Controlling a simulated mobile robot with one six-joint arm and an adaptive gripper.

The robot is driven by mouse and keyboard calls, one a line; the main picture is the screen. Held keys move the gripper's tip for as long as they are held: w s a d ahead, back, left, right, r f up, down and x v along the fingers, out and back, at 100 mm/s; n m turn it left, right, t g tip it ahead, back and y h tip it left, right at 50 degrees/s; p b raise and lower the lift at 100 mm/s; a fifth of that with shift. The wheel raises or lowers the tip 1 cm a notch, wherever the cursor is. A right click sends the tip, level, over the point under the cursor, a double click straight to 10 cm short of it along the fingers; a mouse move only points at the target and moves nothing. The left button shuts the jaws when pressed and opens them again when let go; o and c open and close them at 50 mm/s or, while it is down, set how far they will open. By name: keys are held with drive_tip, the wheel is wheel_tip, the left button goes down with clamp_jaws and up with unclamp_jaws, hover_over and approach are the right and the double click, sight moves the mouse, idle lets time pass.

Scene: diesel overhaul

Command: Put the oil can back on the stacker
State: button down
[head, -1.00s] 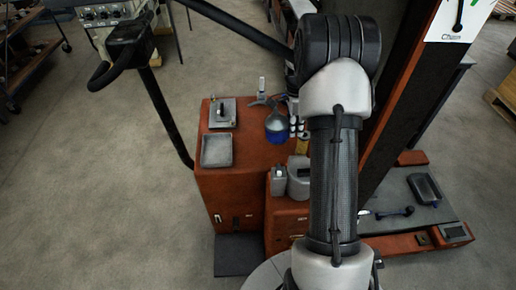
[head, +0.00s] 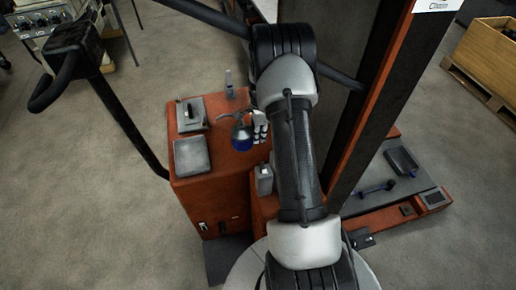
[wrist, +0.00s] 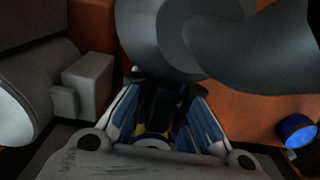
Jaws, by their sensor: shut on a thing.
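The oil can (head: 241,136), with a blue round body, grey top and thin spout to the left, is in the head view over the stacker's orange top (head: 222,163). I cannot tell whether its base touches that top. My gripper (head: 260,127) is at the can's right side, shut on it; my arm hides the wrist. In the wrist view, the blue-grey fingers of my gripper (wrist: 160,125) close around a dark part, and the can's large grey rounded shape (wrist: 175,35) fills the upper middle, hiding much of what lies beyond.
On the stacker top are a grey tray (head: 191,156), a grey plate with a dark handle (head: 191,114) and a small upright tool (head: 229,84). A grey container (head: 264,180) stands lower, beside my arm. The mast (head: 385,95) rises at right; the tiller (head: 72,50) is at left.

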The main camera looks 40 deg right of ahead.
sight(258, 152)
drive_tip(key=shift+w+f+b, duration=0.1)
drive_tip(key=shift+f+b, duration=0.6)
drive_tip(key=shift+f, duration=2.55)
drive_tip(key=shift+f, duration=0.1)
drive_tip(key=c, duration=1.6)
unclamp_jaws()
wheel_tip(258, 152, up, 12)
drive_tip(key=p, duration=0.3)
drive_tip(key=shift+d, duration=0.15)
